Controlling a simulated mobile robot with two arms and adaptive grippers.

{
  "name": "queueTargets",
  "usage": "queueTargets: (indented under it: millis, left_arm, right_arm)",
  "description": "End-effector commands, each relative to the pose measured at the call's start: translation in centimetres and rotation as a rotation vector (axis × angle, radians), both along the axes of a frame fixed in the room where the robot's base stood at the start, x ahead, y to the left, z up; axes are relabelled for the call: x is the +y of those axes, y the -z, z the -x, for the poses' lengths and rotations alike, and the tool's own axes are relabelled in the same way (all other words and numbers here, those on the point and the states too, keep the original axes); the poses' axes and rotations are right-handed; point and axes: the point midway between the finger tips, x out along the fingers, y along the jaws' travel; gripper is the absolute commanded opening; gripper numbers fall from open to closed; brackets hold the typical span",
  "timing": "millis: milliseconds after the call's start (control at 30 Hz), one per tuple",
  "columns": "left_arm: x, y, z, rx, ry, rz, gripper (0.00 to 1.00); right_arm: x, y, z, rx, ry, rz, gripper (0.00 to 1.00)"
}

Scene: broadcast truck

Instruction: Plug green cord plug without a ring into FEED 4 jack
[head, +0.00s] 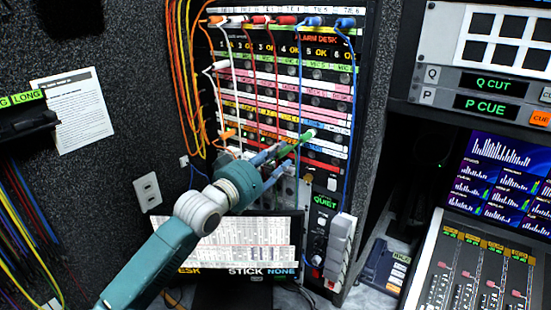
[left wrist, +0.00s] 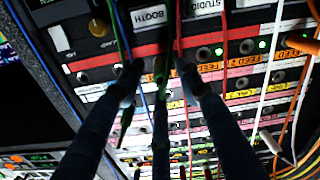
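A green plug (head: 307,135) shows on the lower right of the patch panel (head: 315,101) in the head view. My left gripper (head: 281,158) is close in front of the lower panel, beside this plug. In the left wrist view the dark fingers (left wrist: 158,75) stand apart, with a green piece (left wrist: 158,68) between them; I cannot see a firm hold. A green cord (left wrist: 121,35) runs past the left finger. Orange FEED labels (left wrist: 240,62) show right of the fingers, but I cannot read which is FEED 4. Whether a plug has a ring is too small to tell.
Orange cords (head: 180,70) hang down the panel's left side, and a blue cord (head: 349,130) hangs along its right side. A mixing console (head: 470,270) is at the lower right.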

Motion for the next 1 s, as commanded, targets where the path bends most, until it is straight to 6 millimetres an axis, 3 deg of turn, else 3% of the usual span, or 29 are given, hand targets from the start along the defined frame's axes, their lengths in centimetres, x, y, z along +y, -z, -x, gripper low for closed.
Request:
queueTargets:
  millis: [267, 700, 1000]
  left_arm:
    - [0.6, 0.2, 0.8, 0.002, 0.000, -0.001, 0.35]
    - [5.7, 0.1, 7.9, 0.001, 0.000, -0.002, 0.35]
    - [7.0, 0.0, 9.7, 0.001, 0.000, -0.001, 0.35]
  right_arm:
    - [-0.2, 0.0, 0.0, 0.000, -0.001, 0.002, 1.00]
    - [0.0, 0.0, 0.0, 0.000, 0.000, 0.000, 1.00]
    - [0.0, 0.0, 0.0, 0.000, 0.000, 0.000, 1.00]
